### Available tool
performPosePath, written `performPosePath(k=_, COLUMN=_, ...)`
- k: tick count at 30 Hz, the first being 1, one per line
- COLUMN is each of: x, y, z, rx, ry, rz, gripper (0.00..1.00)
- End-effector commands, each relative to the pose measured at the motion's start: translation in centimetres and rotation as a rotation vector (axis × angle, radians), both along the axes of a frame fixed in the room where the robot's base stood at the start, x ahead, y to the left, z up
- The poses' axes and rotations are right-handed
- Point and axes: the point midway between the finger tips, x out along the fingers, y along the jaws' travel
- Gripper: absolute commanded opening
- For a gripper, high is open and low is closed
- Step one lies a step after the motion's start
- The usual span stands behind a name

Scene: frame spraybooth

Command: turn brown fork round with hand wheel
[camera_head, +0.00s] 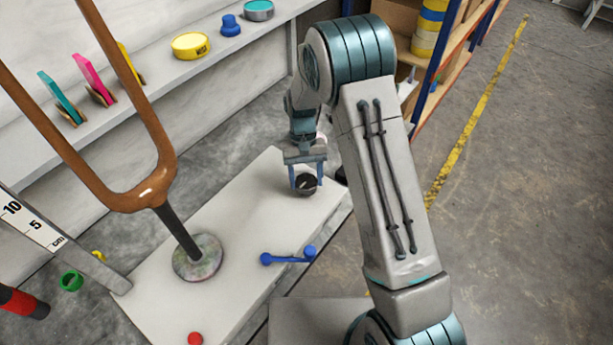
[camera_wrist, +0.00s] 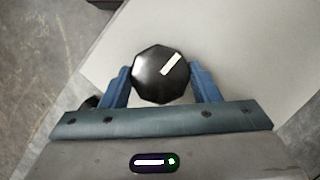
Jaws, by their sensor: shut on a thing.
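The brown fork (camera_head: 152,188) stands upright on a dark post (camera_head: 178,232) that rises from a round, speckled foot on the white table. Its two prongs run up and out of the head view at the top left. The black hand wheel (camera_head: 306,184) sits near the far right end of the same table. It also shows in the wrist view (camera_wrist: 161,77), with a white mark pointing to the upper right. My gripper (camera_head: 307,180) is over the wheel, its blue fingers shut on the wheel's two sides.
A blue lever (camera_head: 288,257) and a red button (camera_head: 195,339) are on the white table (camera_head: 240,217). A ruler (camera_head: 35,225) stands at the left. A shelf behind holds a yellow tin (camera_head: 190,45) and coloured pieces. A rack stands at the back right; grey floor is open at the right.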

Motion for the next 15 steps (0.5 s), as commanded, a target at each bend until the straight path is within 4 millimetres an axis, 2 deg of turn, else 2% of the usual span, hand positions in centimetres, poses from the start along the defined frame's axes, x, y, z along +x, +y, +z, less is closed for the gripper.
performPosePath(k=13, x=-0.23, y=0.06, z=-0.1, rx=0.0, ry=0.006, rz=-0.009, gripper=0.33)
performPosePath(k=14, x=-0.23, y=0.06, z=-0.1, rx=0.0, ry=0.006, rz=-0.008, gripper=0.58)
performPosePath(k=15, x=-0.22, y=0.05, z=-0.12, rx=0.0, ry=0.006, rz=-0.008, gripper=0.69)
